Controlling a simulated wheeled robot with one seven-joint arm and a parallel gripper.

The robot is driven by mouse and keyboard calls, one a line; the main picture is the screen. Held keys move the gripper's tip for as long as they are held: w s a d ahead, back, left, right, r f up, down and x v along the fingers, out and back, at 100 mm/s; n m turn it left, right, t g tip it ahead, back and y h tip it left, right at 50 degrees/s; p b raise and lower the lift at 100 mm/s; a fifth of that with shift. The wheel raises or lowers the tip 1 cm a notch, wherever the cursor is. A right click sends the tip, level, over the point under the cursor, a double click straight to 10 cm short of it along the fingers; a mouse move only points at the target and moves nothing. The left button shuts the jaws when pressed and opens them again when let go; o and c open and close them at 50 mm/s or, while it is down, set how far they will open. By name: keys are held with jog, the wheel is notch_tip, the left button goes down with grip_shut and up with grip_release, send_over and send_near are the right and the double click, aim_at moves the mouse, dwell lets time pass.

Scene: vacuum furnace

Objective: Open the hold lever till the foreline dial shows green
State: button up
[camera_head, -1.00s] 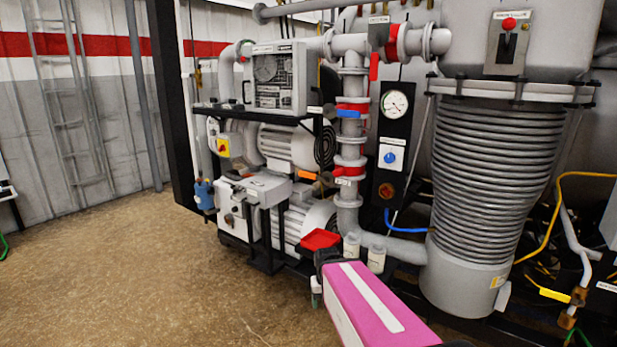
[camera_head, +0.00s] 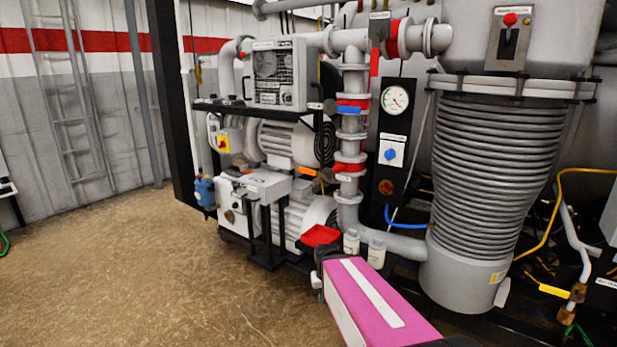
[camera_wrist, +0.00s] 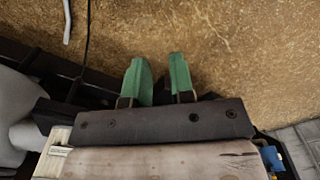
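A round white dial (camera_head: 395,100) with a green arc and a thin needle sits on a black panel right of the pipe stack; its exact reading is too small to tell.
A blue knob (camera_head: 390,155) is below the dial. A red tray-like part (camera_head: 320,236) and small pale jars (camera_head: 351,243) are near my arm. The ribbed grey column (camera_head: 495,180) stands right, with a yellow hose (camera_head: 560,195). The floor at left is clear.

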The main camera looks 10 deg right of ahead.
jog(key=w+a+m+t, duration=0.1)
jog(key=w, duration=0.3)
jog(key=w+a+m+t, duration=0.1)
jog(key=w+m+t, duration=0.1)
jog(key=w, duration=0.2)
jog(key=w+a+m+t+y, duration=0.1)
jog(key=w+a+t, duration=0.1)
jog(key=w, duration=0.2)
jog(key=shift+w+a+m, duration=0.1)
jog(key=shift+w+m, duration=0.1)
jog(key=shift+m, duration=0.2)
grip_shut()
jog(key=w+a+r+m+t, duration=0.2)
jog(key=w+r+m+t, duration=0.4)
jog(key=w, duration=0.3)
jog(key=w+a+r+m+t, duration=0.3)
jog(key=w+r+m+t, duration=0.1)
jog(key=w+m+t, duration=0.4)
notch_tip(320, 180, up, 8)
jog(key=m+h, duration=2)
jog(key=m, duration=0.6)
jog(key=shift+s+d, duration=0.2)
jog(key=shift+d, duration=0.2)
